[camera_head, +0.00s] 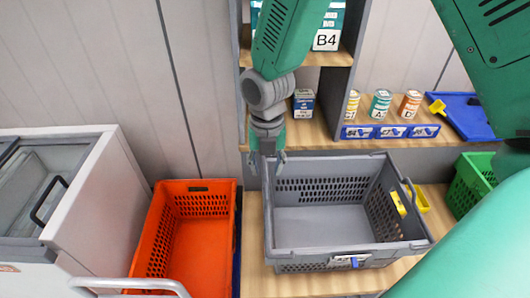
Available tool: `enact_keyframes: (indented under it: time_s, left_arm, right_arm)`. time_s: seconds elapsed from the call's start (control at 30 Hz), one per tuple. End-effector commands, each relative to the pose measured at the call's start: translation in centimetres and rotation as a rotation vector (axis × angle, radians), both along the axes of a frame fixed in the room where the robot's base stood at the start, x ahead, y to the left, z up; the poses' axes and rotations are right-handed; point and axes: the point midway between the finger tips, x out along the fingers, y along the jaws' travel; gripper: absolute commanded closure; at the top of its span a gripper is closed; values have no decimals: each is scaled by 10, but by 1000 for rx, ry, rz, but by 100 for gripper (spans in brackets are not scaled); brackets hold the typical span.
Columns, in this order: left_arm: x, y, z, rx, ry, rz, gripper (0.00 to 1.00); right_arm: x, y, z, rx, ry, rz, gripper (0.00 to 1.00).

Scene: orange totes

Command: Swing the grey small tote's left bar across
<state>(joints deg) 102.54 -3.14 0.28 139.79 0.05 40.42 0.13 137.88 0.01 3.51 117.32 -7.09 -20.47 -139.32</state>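The grey small tote (275,240) stands upright and looks empty on a wooden surface at the lower middle. Its left side (268,205) runs close to the orange tote; I cannot clearly tell a left bar apart from the rim there. A curved grey bar (411,190) shows at its right end.
An orange tote (150,235) stands left of the grey one, beside a white cabinet (95,180). A green crate (460,195) is at the right. Cans (380,104) and a blue tray (470,122) stand on the shelf (310,134) behind. My green arm links cover the right side.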

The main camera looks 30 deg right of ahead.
Motion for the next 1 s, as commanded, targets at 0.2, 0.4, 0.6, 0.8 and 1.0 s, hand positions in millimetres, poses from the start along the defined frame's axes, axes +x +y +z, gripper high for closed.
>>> enact_keyframes:
  time_s: [0.2, 0.4, 0.6, 0.8, 1.0]
  left_arm:
    - [-1, 0, -19, 0, 2, 0, 15]
    - [-2, 1, -47, 0, 3, 1, 15]
    - [-2, 1, -62, 0, 2, 1, 15]
    - [-1, 1, -66, 0, 2, 0, 15]
    - [-1, 0, -65, 0, 1, 0, 15]
  right_arm:
    - [0, 3, -24, -4, 1, 1, 67]
    - [2, 1, -53, -2, 3, -1, 67]
    - [1, -3, -69, 2, 2, -2, 67]
    - [1, -3, -72, 4, 1, -1, 67]
    - [2, -1, -71, 2, 3, -1, 67]
